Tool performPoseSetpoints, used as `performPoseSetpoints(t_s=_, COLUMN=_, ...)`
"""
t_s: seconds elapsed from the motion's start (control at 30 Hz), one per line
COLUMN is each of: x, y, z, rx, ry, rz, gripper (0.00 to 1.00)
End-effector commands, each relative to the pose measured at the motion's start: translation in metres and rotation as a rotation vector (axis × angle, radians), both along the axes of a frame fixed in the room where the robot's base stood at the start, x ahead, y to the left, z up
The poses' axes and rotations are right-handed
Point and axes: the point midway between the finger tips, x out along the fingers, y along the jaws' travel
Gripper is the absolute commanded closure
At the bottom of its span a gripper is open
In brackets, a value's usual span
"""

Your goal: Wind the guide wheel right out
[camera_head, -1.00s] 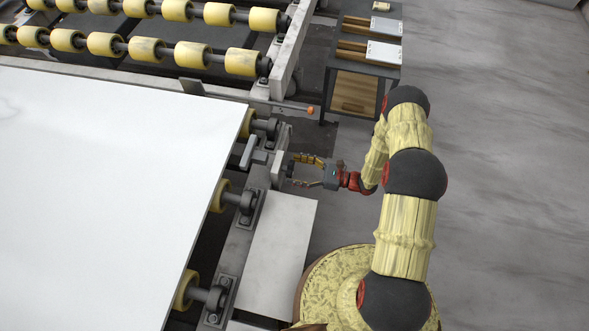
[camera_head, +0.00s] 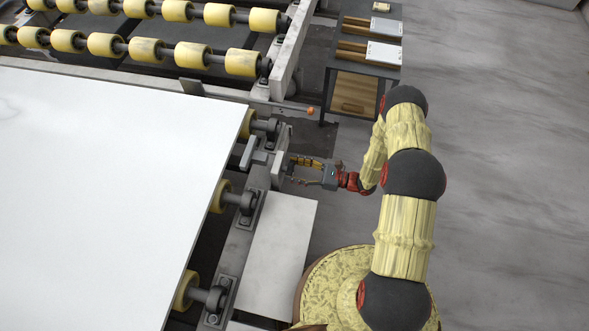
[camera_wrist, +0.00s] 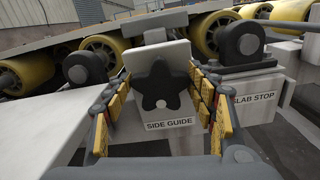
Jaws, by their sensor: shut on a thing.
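The guide wheel is a black star-shaped knob (camera_wrist: 160,87) on a pale plate (camera_wrist: 172,124) labelled SIDE GUIDE in the wrist view. In the head view the wheel is small and mostly lost between my fingers. My gripper (camera_head: 292,171) reaches it from the right, with its two yellow-padded fingers on either side. In the wrist view my gripper (camera_wrist: 158,82) is shut on the wheel, one finger at its left and one at its right. The grey guide bar (camera_head: 256,154) stands behind the plate, near the edge of the white slab (camera_head: 100,190).
Yellow rollers (camera_head: 222,197) on dark bearings line the slab's edge. A SLAB STOP plate (camera_wrist: 250,100) is right of the wheel in the wrist view. An orange-tipped lever (camera_head: 311,110) juts out above my gripper. A small cart (camera_head: 360,100) stands behind; open floor lies right.

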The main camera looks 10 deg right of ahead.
Motion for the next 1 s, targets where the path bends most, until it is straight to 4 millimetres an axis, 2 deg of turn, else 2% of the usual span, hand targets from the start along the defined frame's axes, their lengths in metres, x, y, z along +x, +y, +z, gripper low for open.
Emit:
performPoseSetpoints(t_s=0.1, x=0.0004, y=-0.0002, z=-0.0002, rx=-0.001, ry=-0.001, rz=-0.001, gripper=0.69)
performPoseSetpoints(t_s=0.47, x=0.0001, y=0.0, z=-0.0009, rx=-0.023, ry=-0.053, rz=-0.001, gripper=0.69)
performPoseSetpoints(t_s=0.67, x=-0.0007, y=0.0003, z=-0.0012, rx=-0.071, ry=-0.171, rz=-0.001, gripper=0.69)
performPoseSetpoints(t_s=1.0, x=-0.0031, y=0.0013, z=-0.0023, rx=-0.191, ry=-0.462, rz=-0.002, gripper=0.69)
